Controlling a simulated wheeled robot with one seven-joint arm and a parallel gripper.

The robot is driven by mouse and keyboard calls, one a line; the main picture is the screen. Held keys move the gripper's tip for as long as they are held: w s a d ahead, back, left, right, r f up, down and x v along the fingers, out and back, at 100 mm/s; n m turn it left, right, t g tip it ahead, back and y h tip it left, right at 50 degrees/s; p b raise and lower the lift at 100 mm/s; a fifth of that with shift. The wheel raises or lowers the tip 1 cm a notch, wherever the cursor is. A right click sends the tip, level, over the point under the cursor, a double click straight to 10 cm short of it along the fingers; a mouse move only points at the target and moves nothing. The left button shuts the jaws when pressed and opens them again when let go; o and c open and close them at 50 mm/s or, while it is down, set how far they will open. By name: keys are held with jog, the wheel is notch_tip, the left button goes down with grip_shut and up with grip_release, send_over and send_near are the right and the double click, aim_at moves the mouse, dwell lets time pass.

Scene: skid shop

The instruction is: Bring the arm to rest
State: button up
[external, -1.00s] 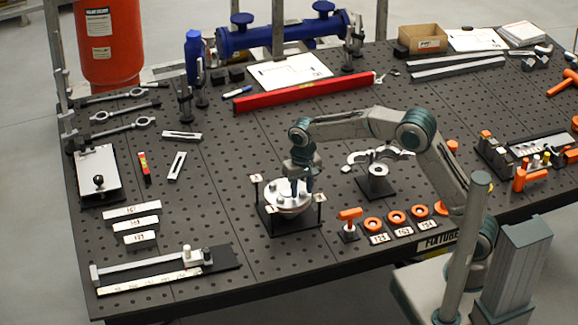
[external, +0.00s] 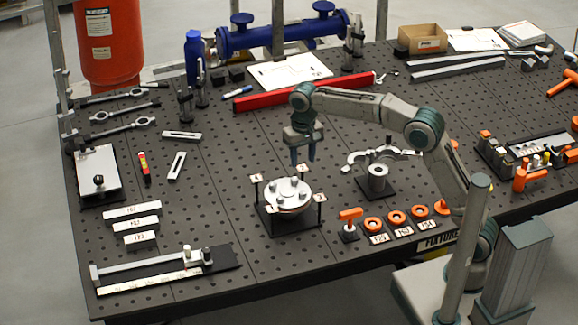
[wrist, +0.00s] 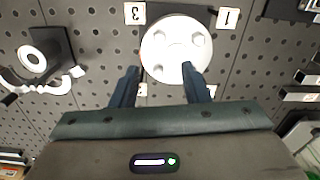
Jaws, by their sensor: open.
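My gripper (external: 304,156) is open and empty, pointing down in the air above the bench. It is above and slightly behind a round metal flange (external: 288,195) with several studs, which sits on a black square base with numbered tags on posts. In the wrist view my gripper (wrist: 160,82) shows two dark fingers spread apart, with the flange (wrist: 170,50) below and beyond their tips. A clear gap shows between the fingers and the flange in the external view.
The perforated black bench (external: 230,200) is crowded. A red level (external: 290,92) lies behind my gripper. A clamp stand (external: 377,178) stands to the right, orange rings (external: 397,217) at front right. A blue pipe assembly (external: 285,35) stands at the back. Bare bench lies left of the flange.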

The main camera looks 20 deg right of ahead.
jog(key=shift+r, duration=0.9)
jog(key=s+d+r+t, duration=0.1)
jog(key=s+d+r, duration=0.1)
jog(key=d, duration=1.9)
jog(key=s+d+f, duration=0.3)
jog(key=s+d, duration=0.2)
jog(key=d, duration=0.1)
jog(key=s+d+f+m+t, duration=0.1)
jog(key=s+d+f, duration=0.2)
jog(key=s+d, duration=0.2)
jog(key=s+d+f+t, duration=0.1)
jog(key=s+d+f, duration=0.2)
jog(key=s+d, duration=0.2)
jog(key=shift+s+d+f, duration=0.25)
jog(key=shift+s+d, duration=0.1)
jog(key=shift+d, duration=0.9)
